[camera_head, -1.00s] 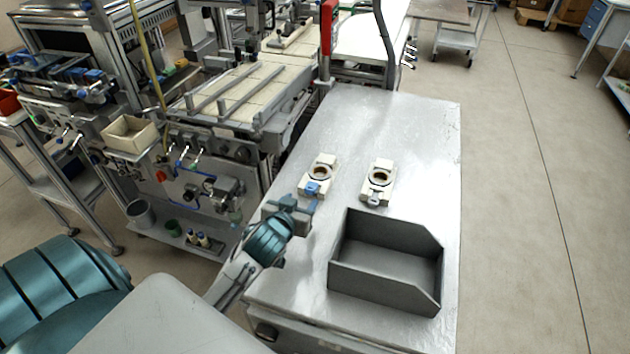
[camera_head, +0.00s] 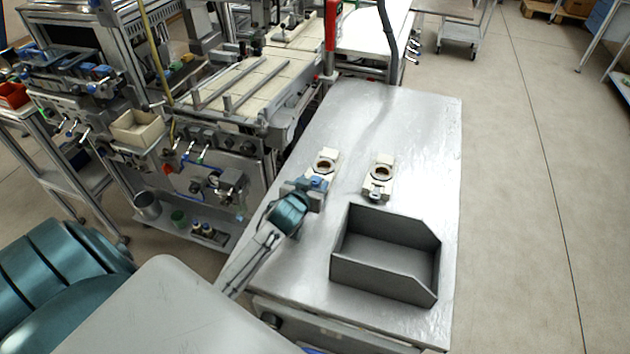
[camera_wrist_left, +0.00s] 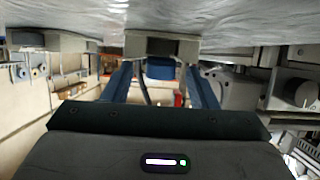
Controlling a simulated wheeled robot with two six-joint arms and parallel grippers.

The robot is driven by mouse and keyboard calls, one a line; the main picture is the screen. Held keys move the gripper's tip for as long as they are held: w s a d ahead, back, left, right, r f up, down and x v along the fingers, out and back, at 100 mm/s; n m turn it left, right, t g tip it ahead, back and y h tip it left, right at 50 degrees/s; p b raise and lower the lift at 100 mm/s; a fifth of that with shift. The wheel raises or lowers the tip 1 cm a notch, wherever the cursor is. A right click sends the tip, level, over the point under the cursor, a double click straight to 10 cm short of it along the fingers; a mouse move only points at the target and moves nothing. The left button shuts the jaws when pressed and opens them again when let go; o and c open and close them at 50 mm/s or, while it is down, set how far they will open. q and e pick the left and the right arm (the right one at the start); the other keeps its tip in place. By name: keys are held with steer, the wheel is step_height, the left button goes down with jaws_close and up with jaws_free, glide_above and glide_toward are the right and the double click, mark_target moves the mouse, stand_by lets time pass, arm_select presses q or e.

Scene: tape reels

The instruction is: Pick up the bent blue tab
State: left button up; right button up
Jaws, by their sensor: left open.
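The bent blue tab (camera_head: 318,182) sits at the near end of the left cream block (camera_head: 328,156), which has a dark round opening. My left gripper (camera_head: 308,191) is at the near side of this tab and partly hides it. In the left wrist view, the blue tab (camera_wrist_left: 160,68) shows between the two blue fingers of my left gripper (camera_wrist_left: 160,84). The fingers are apart, with a gap on each side of the tab. My right gripper is not in view.
A second cream block (camera_head: 383,170) with a grey tab (camera_head: 376,196) stands to the right. A dark grey open bin (camera_head: 385,275) is in front of it on the metal table (camera_head: 420,130). Machinery stands beyond the table's left edge. The far part of the table is clear.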

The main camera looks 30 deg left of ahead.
mark_target(312, 176)
arm_select(q)
steer(key=shift+f, duration=0.1)
steer(key=c, duration=1)
steer(key=shift+c, duration=0.2)
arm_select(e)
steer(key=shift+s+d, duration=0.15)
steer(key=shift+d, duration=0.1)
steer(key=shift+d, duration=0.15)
